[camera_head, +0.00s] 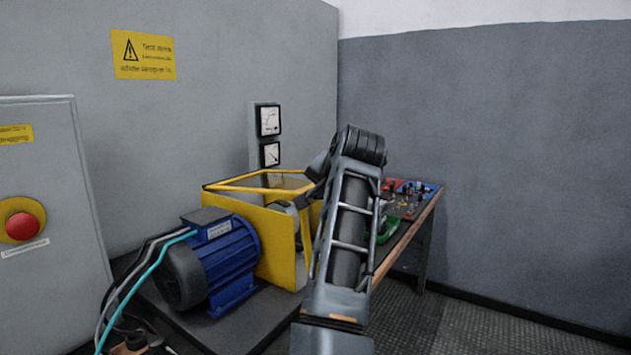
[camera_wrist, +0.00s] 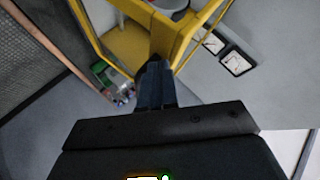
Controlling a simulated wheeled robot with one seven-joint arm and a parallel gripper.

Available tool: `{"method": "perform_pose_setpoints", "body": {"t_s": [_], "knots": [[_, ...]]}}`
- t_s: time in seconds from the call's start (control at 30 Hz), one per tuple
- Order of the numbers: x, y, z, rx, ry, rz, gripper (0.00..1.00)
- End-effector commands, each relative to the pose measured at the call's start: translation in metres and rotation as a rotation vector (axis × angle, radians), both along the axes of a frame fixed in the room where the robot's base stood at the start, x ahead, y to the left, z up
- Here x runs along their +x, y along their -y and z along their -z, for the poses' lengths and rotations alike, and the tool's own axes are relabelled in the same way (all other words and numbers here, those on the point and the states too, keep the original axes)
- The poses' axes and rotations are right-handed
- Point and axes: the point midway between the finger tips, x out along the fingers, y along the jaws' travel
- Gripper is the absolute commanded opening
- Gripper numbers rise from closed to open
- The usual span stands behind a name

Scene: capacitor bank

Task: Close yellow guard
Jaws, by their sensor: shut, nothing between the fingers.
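The yellow guard (camera_head: 282,250) is a yellow frame with a solid side panel, standing on the bench beside a blue motor (camera_head: 228,258). Thin yellow bars form its upper part, and a grey rounded part shows inside it. My arm hides its right side in the head view. In the wrist view a yellow bar of the guard (camera_wrist: 152,20) crosses the top, right at the tips of my gripper (camera_wrist: 155,65). The gripper is shut with nothing between its fingers. I cannot tell whether its tips touch the bar.
A grey cabinet with a red emergency button (camera_head: 22,226) stands at the left. Two gauges (camera_head: 269,138) hang on the wall behind the guard. Cables (camera_head: 140,280) run left of the motor.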

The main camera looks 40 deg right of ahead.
Motion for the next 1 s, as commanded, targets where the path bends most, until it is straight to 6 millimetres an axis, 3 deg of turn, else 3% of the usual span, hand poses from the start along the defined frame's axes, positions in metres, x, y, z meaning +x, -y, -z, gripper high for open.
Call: {"method": "perform_pose_setpoints", "body": {"t_s": [0.03,0.3,1.0], "knots": [[-0.002,0.0,0.018,0.007,0.02,0.0,0.0],[-0.004,0.001,0.048,0.039,0.108,0.0,0.0],[-0.004,0.001,0.063,0.056,0.126,-0.002,0.0]]}}
